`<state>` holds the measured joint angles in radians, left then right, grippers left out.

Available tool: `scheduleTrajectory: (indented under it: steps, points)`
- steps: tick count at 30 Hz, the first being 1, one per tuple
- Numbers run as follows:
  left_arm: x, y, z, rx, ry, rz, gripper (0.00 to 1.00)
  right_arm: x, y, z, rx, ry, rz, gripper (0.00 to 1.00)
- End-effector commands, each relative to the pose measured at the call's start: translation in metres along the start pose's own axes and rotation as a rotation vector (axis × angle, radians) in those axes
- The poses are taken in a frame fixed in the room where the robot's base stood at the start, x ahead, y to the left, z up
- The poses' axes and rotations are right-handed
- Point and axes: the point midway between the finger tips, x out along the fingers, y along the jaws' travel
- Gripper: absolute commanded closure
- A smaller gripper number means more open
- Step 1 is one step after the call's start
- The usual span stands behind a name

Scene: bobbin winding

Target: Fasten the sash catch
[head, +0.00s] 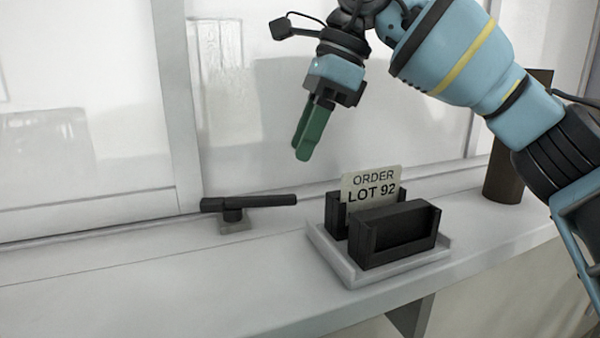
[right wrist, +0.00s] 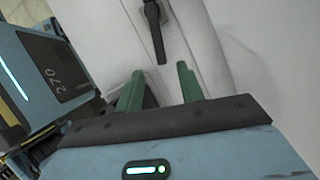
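The sash catch (head: 248,203) is a dark lever on a short post and small grey base, on the sill at the foot of the window. Its long arm points right, roughly along the window frame. It also shows at the top of the right wrist view (right wrist: 156,34), beyond the fingertips. My right gripper (head: 304,156) has green fingers pointing down. It hangs above and to the right of the catch, apart from it. In the right wrist view its two fingers (right wrist: 160,80) stand apart with nothing between them. My left gripper is not in view.
A dark card holder on a pale tray (head: 348,272) stands right of the catch, with a card (head: 371,186) reading "ORDER LOT 92". A dark brown cylinder (head: 505,165) stands farther right, partly behind my arm. The sill (head: 130,290) is clear at left and front.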

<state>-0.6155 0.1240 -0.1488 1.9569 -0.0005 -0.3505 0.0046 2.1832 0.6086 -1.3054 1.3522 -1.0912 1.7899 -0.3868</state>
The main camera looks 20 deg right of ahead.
Motion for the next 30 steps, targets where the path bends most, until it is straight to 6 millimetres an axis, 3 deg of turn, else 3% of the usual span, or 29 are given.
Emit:
scheduleTrajectory:
  steps: [11, 24, 30]
  points:
    - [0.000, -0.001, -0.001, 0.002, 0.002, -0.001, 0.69, 0.004, 0.000, 0.000, -0.001, 0.002, -0.002, 0.62]
    - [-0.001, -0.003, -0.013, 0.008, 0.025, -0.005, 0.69, 0.061, 0.001, 0.000, 0.000, 0.001, -0.003, 0.62]
    - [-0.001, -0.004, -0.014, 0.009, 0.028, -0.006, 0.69, 0.075, 0.000, 0.000, 0.000, 0.001, -0.003, 0.62]
